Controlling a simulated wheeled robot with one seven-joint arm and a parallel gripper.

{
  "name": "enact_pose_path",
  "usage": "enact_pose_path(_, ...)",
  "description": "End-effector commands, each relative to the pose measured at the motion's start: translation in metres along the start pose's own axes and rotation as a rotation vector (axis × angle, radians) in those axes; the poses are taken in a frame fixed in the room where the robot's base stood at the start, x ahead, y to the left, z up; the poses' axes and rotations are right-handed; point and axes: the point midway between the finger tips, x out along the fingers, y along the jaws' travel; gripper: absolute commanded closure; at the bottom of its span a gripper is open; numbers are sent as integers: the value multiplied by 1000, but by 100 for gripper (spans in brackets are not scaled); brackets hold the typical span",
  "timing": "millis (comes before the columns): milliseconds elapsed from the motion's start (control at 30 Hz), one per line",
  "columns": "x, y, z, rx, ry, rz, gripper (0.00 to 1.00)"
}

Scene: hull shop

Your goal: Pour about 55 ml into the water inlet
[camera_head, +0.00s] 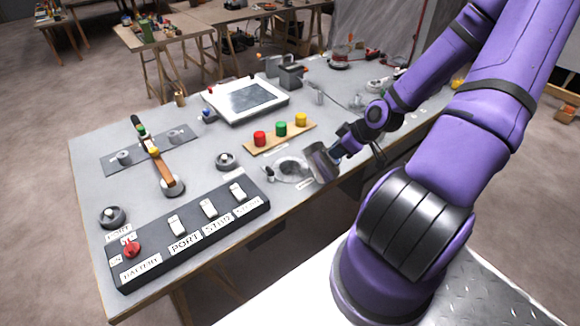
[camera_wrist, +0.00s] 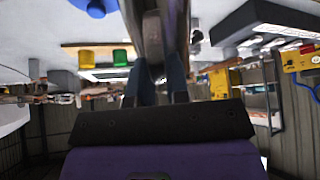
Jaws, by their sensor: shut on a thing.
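My gripper (camera_head: 340,153) is at the table's right front part, shut on a grey metal container (camera_head: 321,162). The container looks tilted, just right of and slightly above a round pale fitting (camera_head: 291,169) set in the bench top, which looks like the water inlet. A small label (camera_head: 305,184) lies beside it; its text is too small to read. In the wrist view the fingers (camera_wrist: 157,88) clasp the metal container (camera_wrist: 146,25), which runs up out of the picture. Its mouth and contents are hidden, and I cannot see any liquid stream.
A wooden strip with red, green and yellow caps (camera_head: 281,129) stands just behind. A black switch panel (camera_head: 190,235) lies at front left, a lever (camera_head: 162,165) behind it. A white-framed screen (camera_head: 246,99) and grey boxes (camera_head: 290,77) stand further back.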

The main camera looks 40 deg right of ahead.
Motion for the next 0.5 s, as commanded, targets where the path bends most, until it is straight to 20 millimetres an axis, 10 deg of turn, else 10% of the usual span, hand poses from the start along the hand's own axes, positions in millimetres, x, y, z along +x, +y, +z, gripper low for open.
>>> enact_pose_path(500, -4, 1, 22, 4, 151, 1, 100)
